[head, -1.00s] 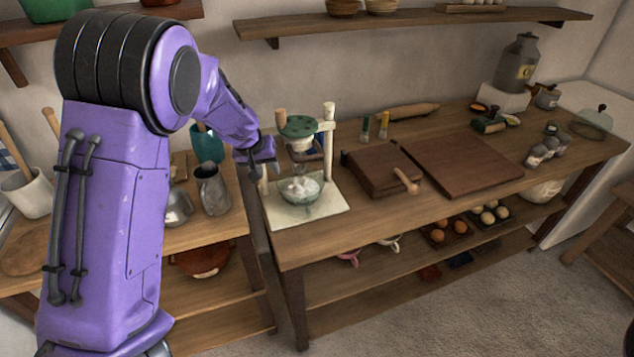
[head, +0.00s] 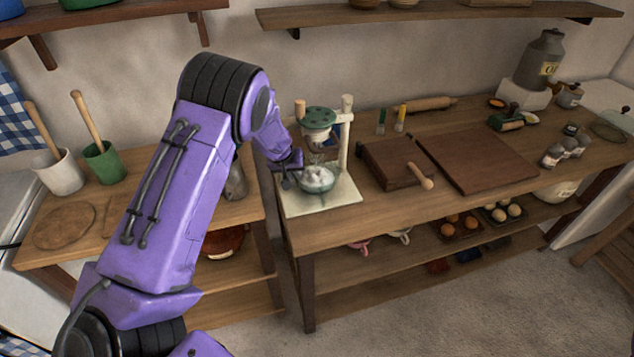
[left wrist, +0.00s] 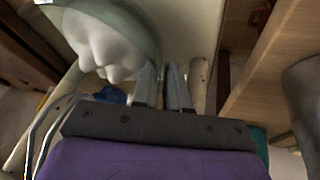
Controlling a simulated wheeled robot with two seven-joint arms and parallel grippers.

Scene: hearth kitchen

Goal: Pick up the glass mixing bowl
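The glass mixing bowl (head: 319,183) stands upright on a pale board under a green-topped stand mixer (head: 318,118). It has fluffy white contents, which also show with the bowl's clear wall at upper left in the left wrist view (left wrist: 105,40). My left gripper (head: 291,178) is at the bowl's left side, at rim height. In the left wrist view, its two fingers (left wrist: 162,85) are close together, with the bowl's edge running into the narrow gap between them. It looks shut on that edge. My right gripper is out of view.
The pale board (head: 338,198) lies at the table's left end. A small wooden box (head: 385,165) and a large dark board (head: 475,160) lie to the right. The mixer's post (head: 345,135) rises behind the bowl. A metal pitcher (head: 237,183) stands left, partly behind my arm.

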